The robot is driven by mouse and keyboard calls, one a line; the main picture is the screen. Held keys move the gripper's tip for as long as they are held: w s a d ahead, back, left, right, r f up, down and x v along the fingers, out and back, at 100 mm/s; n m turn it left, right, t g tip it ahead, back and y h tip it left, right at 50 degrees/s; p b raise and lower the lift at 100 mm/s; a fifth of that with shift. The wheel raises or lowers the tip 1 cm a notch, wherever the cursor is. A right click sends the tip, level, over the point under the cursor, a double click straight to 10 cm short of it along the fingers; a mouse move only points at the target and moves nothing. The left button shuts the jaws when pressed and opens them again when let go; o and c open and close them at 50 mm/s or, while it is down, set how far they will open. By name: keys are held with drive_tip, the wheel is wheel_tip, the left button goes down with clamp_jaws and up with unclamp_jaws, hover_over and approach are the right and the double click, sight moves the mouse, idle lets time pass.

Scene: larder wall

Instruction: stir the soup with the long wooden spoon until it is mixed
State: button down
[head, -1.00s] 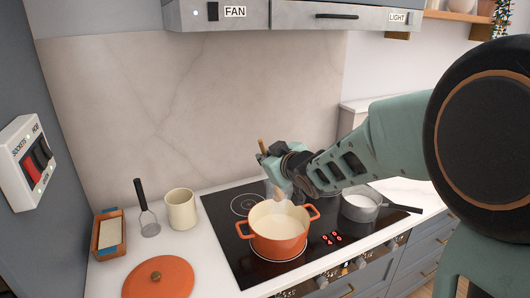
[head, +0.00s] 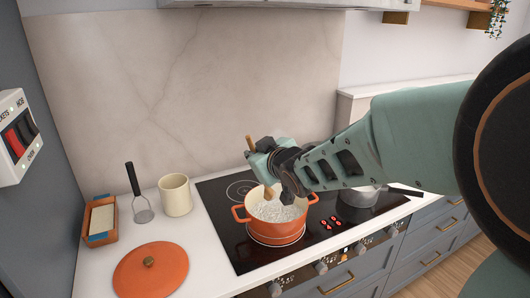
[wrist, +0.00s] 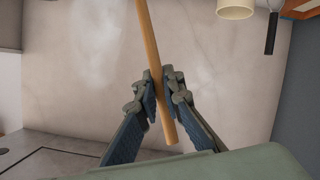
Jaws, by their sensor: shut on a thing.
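The orange pot (head: 276,231) stands on the black hob in the head view. The pale soup (head: 275,212) in it has a broken, bubbly-looking surface. My gripper (head: 257,161) is above the back of the pot, shut on the long wooden spoon (head: 249,144). The spoon is slightly tilted, and its lower end reaches down to the pot's opening. I cannot tell whether it touches the soup. In the wrist view the spoon's handle (wrist: 148,40) passes between both fingers of my gripper (wrist: 162,88); the spoon's bowl is not seen there.
A grey saucepan (head: 360,197) stands right of the pot, partly behind my arm. Red hob marks (head: 330,221) glow between them. The orange lid (head: 150,270), cream mug (head: 175,195), masher (head: 141,208) and a small tray (head: 100,236) are on the left counter.

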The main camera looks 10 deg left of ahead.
drive_tip(key=shift+s+a+f+b, duration=0.1)
drive_tip(key=shift+s+f+b, duration=0.15)
drive_tip(key=shift+f+b, duration=0.35)
drive_tip(key=shift+w+d+f+b, duration=0.3)
drive_tip(key=shift+w+f+b, duration=0.5)
drive_tip(key=shift+f, duration=0.8)
drive_tip(key=shift+w+d+f+b, duration=0.25)
drive_tip(key=shift+w+f+b, duration=0.2)
drive_tip(key=shift+f+b, duration=0.95)
drive_tip(key=shift+w+d+f+b, duration=0.3)
drive_tip(key=shift+w+f+b, duration=0.4)
drive_tip(key=shift+f, duration=1.2)
